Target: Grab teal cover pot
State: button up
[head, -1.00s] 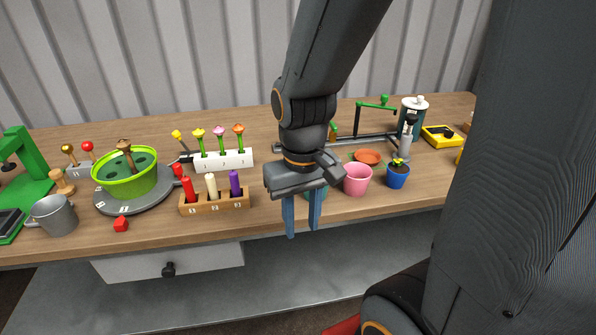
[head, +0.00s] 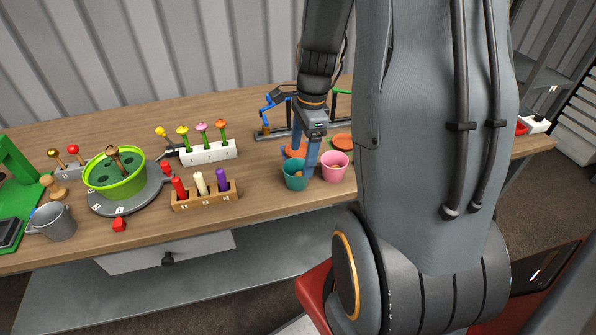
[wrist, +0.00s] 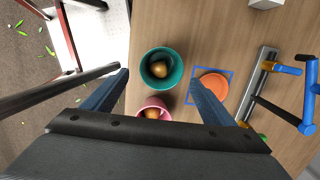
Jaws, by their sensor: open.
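The teal cover pot (head: 294,174) stands upright on the wooden table near its front edge. In the wrist view the teal pot (wrist: 144,65) is seen from above with a brown, bulb-like thing inside. My gripper (head: 306,155) is open, its blue fingers pointing down at the pot. In the wrist view the two fingers of my gripper (wrist: 160,80) are spread wide, with the teal pot between and slightly beyond their tips. Nothing is held. I cannot tell how high the fingertips are above the table.
A pink pot (head: 334,167) stands close to the right of the teal pot. An orange saucer (wrist: 213,86) lies beside it inside a blue square outline. A wooden holder (head: 206,199) with coloured pegs is to the left. A metal rail with a blue lever (wrist: 305,90) lies behind.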

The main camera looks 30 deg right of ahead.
aim_at(297, 174)
jog(key=shift+w+a+f+p, duration=0.1)
jog(key=shift+a+f+p, duration=0.15)
jog(key=shift+f, duration=1)
jog(key=shift+w+a+f+p, duration=0.1)
jog(key=shift+a+f+p, duration=0.1)
jog(key=shift+f, duration=1.1)
jog(key=shift+w+a+f+p, duration=0.1)
jog(key=shift+a+f+p, duration=0.15)
jog(key=shift+f, duration=1)
jog(key=c, duration=1.2)
jog(key=shift+r, duration=0.15)
